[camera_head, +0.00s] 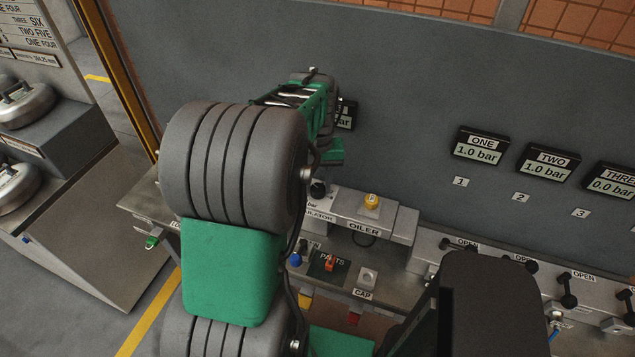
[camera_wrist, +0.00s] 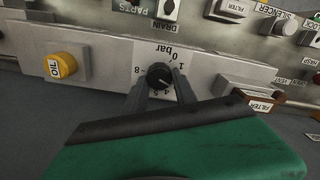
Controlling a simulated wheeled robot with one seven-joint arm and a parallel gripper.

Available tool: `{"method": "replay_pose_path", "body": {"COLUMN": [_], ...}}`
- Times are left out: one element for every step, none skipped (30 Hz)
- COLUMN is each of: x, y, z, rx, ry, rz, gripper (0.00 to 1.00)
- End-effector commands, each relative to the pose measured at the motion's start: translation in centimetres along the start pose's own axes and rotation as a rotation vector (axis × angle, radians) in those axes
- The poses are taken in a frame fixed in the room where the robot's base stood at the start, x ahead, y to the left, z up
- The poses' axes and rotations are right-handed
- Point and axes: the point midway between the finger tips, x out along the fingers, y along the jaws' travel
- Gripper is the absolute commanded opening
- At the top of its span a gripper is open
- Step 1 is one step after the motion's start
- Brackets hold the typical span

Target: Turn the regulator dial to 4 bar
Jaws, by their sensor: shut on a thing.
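The regulator dial is a small black knob (camera_wrist: 159,75) on a white scale plate marked in bar, seen upside down in the wrist view. Marks 0 and 1 show at its upper right and 8 at its left; the marks by the fingers are partly hidden. My gripper (camera_wrist: 160,88) is shut on the dial, one finger on each side. A display (camera_head: 347,115) behind my wrist is mostly covered.
A yellow oil cap (camera_head: 372,202) stands right of the dial on the oiler block (camera_head: 365,226). Displays ONE (camera_head: 479,148) and TWO (camera_head: 548,163) read 1.0 bar; THREE (camera_head: 612,182) reads 0.0 bar. Black valve handles (camera_head: 568,288) line the lower right.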

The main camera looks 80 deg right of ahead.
Motion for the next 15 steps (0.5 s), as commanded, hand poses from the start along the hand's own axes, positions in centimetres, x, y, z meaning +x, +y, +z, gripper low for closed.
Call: {"method": "replay_pose_path", "body": {"x": [-0.03, -0.03, -0.04, -0.04, -0.04, -0.05, -0.05, -0.05, -0.06, -0.06, -0.06, -0.07, -0.07, -0.07, -0.07], "y": [0.04, 0.05, 0.07, 0.08, 0.1, 0.11, 0.13, 0.14, 0.16, 0.17, 0.18, 0.2, 0.21, 0.22, 0.23], "z": [-0.02, -0.02, -0.03, -0.03, -0.03, -0.03, -0.02, -0.02, -0.02, -0.02, -0.02, -0.02, -0.01, -0.01, -0.01], "rx": [0.043, 0.072, 0.109, 0.138, 0.167, 0.204, 0.232, 0.26, 0.296, 0.323, 0.349, 0.382, 0.406, 0.429, 0.458], "ry": [0.001, 0.001, 0.001, 0.001, 0.001, 0.001, 0.001, 0.002, 0.002, 0.002, 0.002, 0.002, 0.002, 0.002, 0.002], "rz": [0.0, 0.0, 0.0, 0.0, 0.0, 0.0, 0.0, 0.0, 0.0, 0.0, 0.0, 0.0, 0.0, 0.0, 0.0], "gripper": [0.0, 0.0, 0.0, 0.0, 0.0, 0.0, 0.0, 0.0, 0.0, 0.0, 0.0, 0.0, 0.0, 0.0, 0.0]}}
